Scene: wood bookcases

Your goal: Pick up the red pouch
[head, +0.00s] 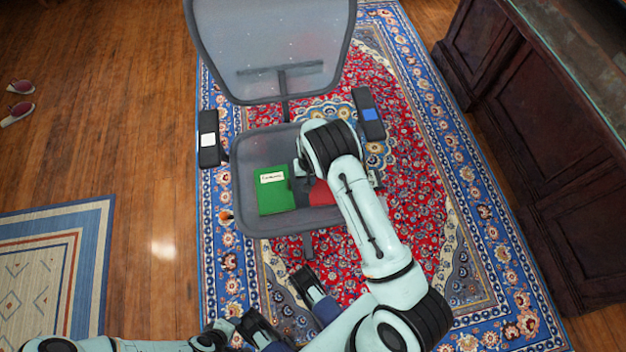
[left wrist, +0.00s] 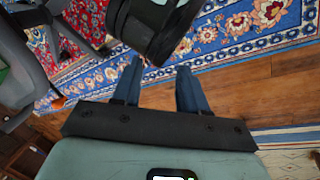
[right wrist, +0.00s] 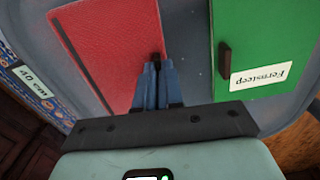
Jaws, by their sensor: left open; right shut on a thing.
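The red pouch (head: 322,193) lies on the seat of a grey chair, partly hidden by my right arm in the head view. In the right wrist view the red pouch (right wrist: 105,45) is a flat red panel with a small dark tab at its edge. My right gripper (right wrist: 157,64) is shut on that tab. Whether the pouch is clear of the seat cannot be told. My left gripper (left wrist: 160,75) is open and empty, low in front of the chair and away from the pouch.
A green pouch (head: 277,198) with a white label lies left of the red one on the chair seat (head: 255,147). Armrests (head: 364,103) flank the seat, and the backrest (head: 270,40) rises behind. A dark cabinet (head: 535,120) stands right.

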